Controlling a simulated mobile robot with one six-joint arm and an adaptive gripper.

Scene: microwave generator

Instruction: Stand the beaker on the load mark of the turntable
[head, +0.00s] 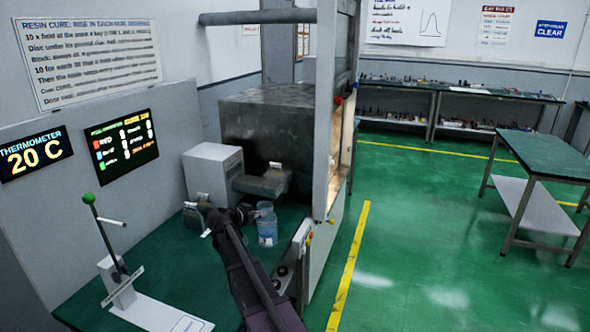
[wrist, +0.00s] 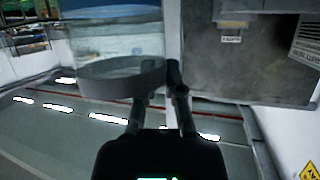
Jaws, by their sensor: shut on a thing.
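The beaker (head: 267,228) is a clear vessel with a pale blue lower part, upright in the head view. My gripper (head: 248,214) is at its left side, shut on it. In the wrist view the beaker (wrist: 115,45) fills the upper left, see-through with a thick dark band at its lower end. The gripper fingers (wrist: 158,92) reach up to the band's right end; the grip itself is partly hidden. Whether the beaker touches the bench is hard to tell. I cannot make out the turntable or its load mark in either view.
The green bench (head: 150,232) carries a crank lever with a green knob (head: 88,198), a grey box (head: 212,172) and small jars (head: 193,215). A large dark metal cabinet (head: 265,125) stands behind the beaker. A tall lit frame (head: 342,130) bounds the right side.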

